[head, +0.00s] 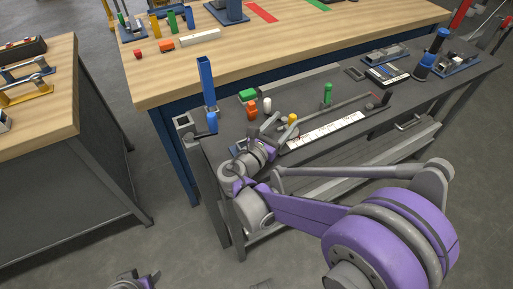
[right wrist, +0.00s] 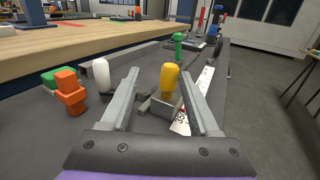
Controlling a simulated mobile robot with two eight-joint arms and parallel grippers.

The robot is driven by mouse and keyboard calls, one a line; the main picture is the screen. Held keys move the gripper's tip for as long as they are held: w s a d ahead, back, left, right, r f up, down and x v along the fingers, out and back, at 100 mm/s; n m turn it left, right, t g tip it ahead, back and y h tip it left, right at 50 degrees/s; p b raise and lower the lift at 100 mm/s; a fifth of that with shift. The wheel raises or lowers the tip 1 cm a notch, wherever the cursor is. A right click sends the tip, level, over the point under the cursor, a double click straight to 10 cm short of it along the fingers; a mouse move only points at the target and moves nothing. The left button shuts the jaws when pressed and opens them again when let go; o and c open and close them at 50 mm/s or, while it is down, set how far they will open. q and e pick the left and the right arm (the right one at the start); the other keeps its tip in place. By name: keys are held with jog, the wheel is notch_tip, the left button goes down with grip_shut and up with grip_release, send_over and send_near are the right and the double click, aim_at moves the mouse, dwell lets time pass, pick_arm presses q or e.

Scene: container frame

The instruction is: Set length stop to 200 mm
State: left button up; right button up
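The length stop's white scale (head: 325,131) lies along the front edge of the grey bench, with a rod beside it. A yellow knob (head: 292,118) stands at the scale's near left end, on a grey block, and a green knob (head: 328,94) stands further along. In the right wrist view the yellow knob (right wrist: 169,78) shows between the finger lines of my right gripper (right wrist: 158,72), which is open and empty; contact cannot be told. In the head view my right gripper (head: 277,128) is just left of the yellow knob. My left gripper (head: 135,281) is partly cut off at the bottom edge.
Green (head: 248,95) and orange (head: 252,112) blocks and a white knob (head: 267,104) stand left of the stop. A blue upright (head: 206,80) rises at the bench's left end. A wooden table (head: 290,45) is behind. A caliper-like device (head: 388,76) lies further right.

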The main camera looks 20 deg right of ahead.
jog(key=v, duration=0.8)
jog(key=shift+s+a, duration=0.15)
jog(key=shift+a, duration=0.2)
jog(key=a+b, duration=0.2)
jog(key=a+f+b, duration=0.1)
jog(key=shift+s, duration=0.35)
jog(key=x, duration=1.1)
jog(key=shift+s+d+r, duration=0.25)
jog(key=shift+d+r, duration=0.05)
jog(key=d, duration=0.6)
jog(key=w+d, duration=0.1)
jog(key=d, duration=1.2)
jog(key=shift+w, duration=0.35)
jog(key=shift+a, duration=0.25)
jog(key=a, duration=0.6)
jog(key=s+a, duration=0.1)
jog(key=a, duration=1.2)
jog(key=shift+s+a, duration=0.25)
jog(key=v, duration=1)
jog(key=shift+s+a, duration=0.2)
